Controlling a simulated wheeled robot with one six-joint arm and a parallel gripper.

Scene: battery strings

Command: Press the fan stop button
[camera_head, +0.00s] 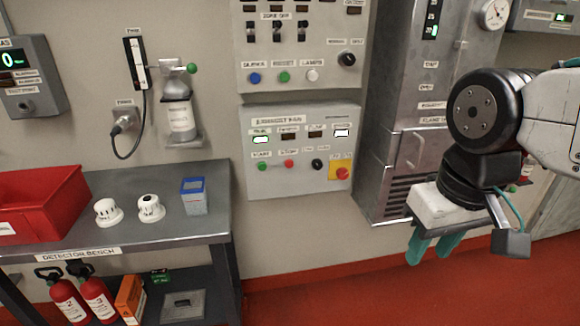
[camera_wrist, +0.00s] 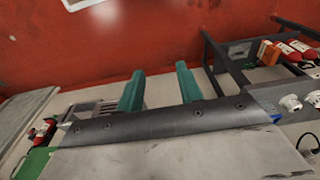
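The exhaust fan panel (camera_head: 255,180) is a light box on the wall, in the middle of the head view. Its lower row has a green button (camera_head: 262,166), a small red button (camera_head: 289,163) labelled as stop as far as I can read, a black knob (camera_head: 317,165) and a larger red button on a yellow plate (camera_head: 342,173). My gripper (camera_head: 430,256) hangs to the right of the panel and lower, clear of it, with teal fingers pointing down. In the wrist view my gripper (camera_wrist: 160,82) has its fingers apart with nothing between them. The panel is not seen in the wrist view.
Another control panel (camera_head: 300,45) hangs directly above. A tall grey cabinet (camera_head: 385,150) stands right of the fan panel, behind my arm. The detector bench (camera_head: 150,238) stands at left with a red bin (camera_head: 62,205) and a blue-rimmed box (camera_head: 194,198). Red floor is clear below the panel.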

